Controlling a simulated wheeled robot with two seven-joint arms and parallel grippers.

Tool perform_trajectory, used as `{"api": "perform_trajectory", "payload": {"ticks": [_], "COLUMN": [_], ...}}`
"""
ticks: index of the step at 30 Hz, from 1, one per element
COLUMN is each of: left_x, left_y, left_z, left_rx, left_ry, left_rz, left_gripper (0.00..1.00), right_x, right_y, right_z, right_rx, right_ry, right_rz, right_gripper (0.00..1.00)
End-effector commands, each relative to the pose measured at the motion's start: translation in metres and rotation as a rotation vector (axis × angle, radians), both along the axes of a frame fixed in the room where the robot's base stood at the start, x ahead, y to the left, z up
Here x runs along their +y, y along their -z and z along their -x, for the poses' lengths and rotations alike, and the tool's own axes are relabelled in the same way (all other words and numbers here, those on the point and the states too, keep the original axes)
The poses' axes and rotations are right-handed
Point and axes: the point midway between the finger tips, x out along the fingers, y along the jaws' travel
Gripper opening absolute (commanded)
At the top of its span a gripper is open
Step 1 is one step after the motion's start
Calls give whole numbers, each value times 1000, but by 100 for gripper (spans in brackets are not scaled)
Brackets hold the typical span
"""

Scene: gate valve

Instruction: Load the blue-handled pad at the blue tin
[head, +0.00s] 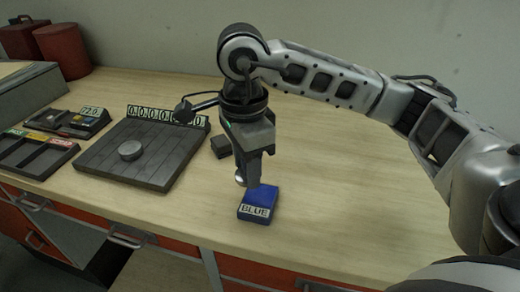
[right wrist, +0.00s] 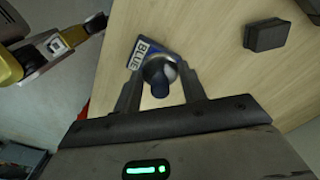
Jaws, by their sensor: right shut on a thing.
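The blue tin (head: 262,194) is a low blue box with a white BLUE label, on the table near its front edge. My right gripper (head: 248,180) is just above and behind it, fingers pointing down. In the right wrist view the gripper (right wrist: 160,92) is shut on the blue-handled pad, whose blue handle (right wrist: 160,90) lies between the fingers. The pad's round grey head (right wrist: 158,68) covers part of the tin (right wrist: 149,48). I cannot tell whether pad and tin touch.
A dark grey slatted plate (head: 107,165) with a round grey disc (head: 131,150) and a row-of-zeros display (head: 168,115) stands left. A small dark block (head: 220,146) lies behind the gripper. A compartment tray (head: 35,152) is farther left. The table's right side is clear.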

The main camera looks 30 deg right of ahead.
Motion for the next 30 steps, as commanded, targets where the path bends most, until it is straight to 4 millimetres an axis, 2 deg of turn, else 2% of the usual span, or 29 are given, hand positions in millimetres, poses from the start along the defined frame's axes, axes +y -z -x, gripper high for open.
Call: {"api": "perform_trajectory", "payload": {"ticks": [3, 12, 18, 24, 30], "left_x": [0, 0, 0, 0, 0], "left_y": [-2, -8, -8, -7, 0], "left_z": [-2, -11, -10, -9, -6], "left_rx": [-6, -26, -25, -21, -16], "left_ry": [0, 0, 0, 0, -1], "left_rz": [1, 0, 0, 0, -1], "left_gripper": [66, 66, 66, 66, 66], "right_x": [-5, -15, -19, -21, -22], "right_y": [-5, -15, -20, -22, -14], "right_z": [2, 6, 9, 10, 10], "right_rx": [-2, -3, 0, 0, 0], "right_ry": [365, 1289, 1758, 1976, 2005], "right_rz": [1, 0, 1, 1, 2], "right_gripper": [23, 23, 23, 23, 23]}}
